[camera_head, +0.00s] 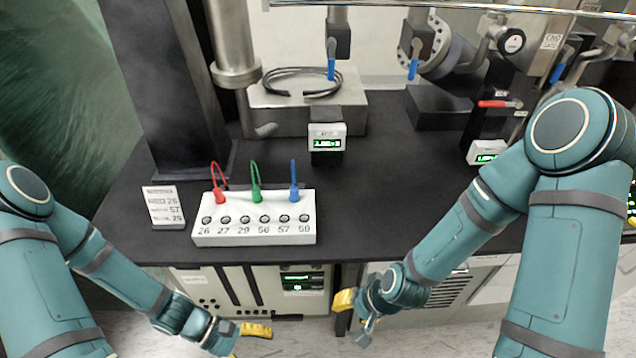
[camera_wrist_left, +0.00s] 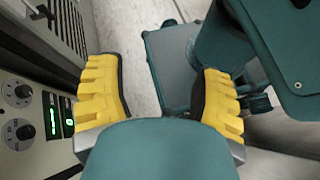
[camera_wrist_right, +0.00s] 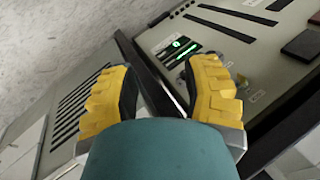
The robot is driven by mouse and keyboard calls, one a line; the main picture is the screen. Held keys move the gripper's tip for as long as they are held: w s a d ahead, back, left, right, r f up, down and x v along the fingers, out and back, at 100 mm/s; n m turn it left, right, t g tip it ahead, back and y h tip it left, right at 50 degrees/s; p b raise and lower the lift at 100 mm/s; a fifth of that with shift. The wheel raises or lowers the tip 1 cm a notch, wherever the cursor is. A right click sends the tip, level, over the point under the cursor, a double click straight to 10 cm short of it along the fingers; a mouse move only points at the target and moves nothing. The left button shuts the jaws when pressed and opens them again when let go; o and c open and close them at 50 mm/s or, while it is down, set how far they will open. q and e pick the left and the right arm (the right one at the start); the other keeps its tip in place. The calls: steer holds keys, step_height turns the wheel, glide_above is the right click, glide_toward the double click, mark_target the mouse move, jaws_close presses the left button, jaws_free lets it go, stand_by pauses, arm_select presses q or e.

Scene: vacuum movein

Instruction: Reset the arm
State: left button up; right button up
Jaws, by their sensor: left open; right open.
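My left arm (camera_head: 120,275) reaches in from the left, low in front of the bench. My left gripper (camera_head: 246,342) is at the bottom edge of the head view. In the left wrist view its yellow fingers (camera_wrist_left: 162,98) stand apart with nothing between them. My right arm (camera_head: 455,245) comes in from the right and hangs past the bench's front edge. My right gripper (camera_head: 354,317) is below the bench top. In the right wrist view its yellow fingers (camera_wrist_right: 160,95) are apart and empty, facing the cabinet front.
The black bench top (camera_head: 370,200) holds a white numbered block (camera_head: 255,233) with red, green and blue plugs. A white card (camera_head: 163,207) stands left of it. A small display (camera_head: 327,137) stands behind. A cabinet with a green screen (camera_head: 302,283) is under the bench. The bench middle is clear.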

arm_select(q)
steer(key=w+d+f+m+t+y, duration=0.2)
steer(key=w+m+t+y, duration=0.2)
steer(key=w+m+y, duration=0.3)
steer(key=w+m, duration=0.2)
steer(key=m, duration=0.2)
steer(key=shift+d+f+m+t, duration=0.25)
steer(key=shift+d+m+t, duration=0.05)
steer(key=shift+d+t, duration=0.1)
arm_select(e)
steer(key=shift+n+h, duration=0.3)
steer(key=shift+n, duration=0.6)
steer(key=f, duration=0.1)
steer(key=d+f, duration=0.2)
steer(key=f, duration=0.1)
